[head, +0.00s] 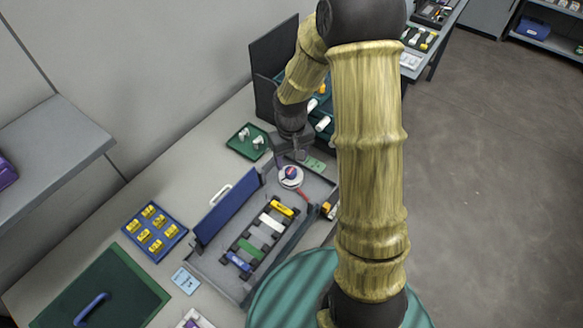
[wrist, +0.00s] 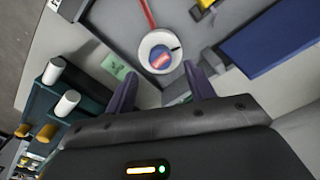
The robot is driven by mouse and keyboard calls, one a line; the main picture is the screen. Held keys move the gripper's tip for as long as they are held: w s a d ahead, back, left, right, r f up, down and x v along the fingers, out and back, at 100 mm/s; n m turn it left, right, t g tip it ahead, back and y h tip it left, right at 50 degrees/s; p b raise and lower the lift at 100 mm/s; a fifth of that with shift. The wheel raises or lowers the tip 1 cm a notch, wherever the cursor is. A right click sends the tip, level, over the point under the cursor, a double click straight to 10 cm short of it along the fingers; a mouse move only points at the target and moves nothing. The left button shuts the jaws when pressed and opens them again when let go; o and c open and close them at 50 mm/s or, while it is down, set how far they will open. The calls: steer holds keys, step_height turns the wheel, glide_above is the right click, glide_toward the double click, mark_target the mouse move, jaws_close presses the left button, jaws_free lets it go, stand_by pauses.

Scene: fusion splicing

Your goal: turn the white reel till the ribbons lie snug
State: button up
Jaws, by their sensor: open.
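The white reel (head: 290,177) sits in the far corner of a grey tray. In the wrist view the white reel (wrist: 160,55) has a blue centre with a red label and a dark mark near its rim. A red ribbon (wrist: 149,14) runs from it; the ribbon also shows in the head view (head: 303,195). My gripper (wrist: 162,82) is open, with its two dark fingers apart and pointing toward the reel. Nothing is seen between the fingers, and the reel lies just beyond their tips. In the head view my gripper (head: 292,146) is above and behind the reel, partly dark and hard to make out.
The grey tray (head: 212,272) has a raised blue lid (head: 228,208) and a row of coloured blocks. A green tray (head: 248,141) stands behind it, and a blue tray (head: 155,231) of yellow pieces stands left. A dark rack (head: 275,55) with white rolls is close by.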

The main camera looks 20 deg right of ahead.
mark_target(291, 171)
step_height(291, 171, down, 5)
steer(key=shift+c, duration=0.4)
steer(key=c, duration=0.9)
steer(key=shift+r+n+p, duration=0.15)
steer(key=shift+n+p, duration=0.35)
steer(key=shift+n, duration=1)
steer(key=o, duration=1)
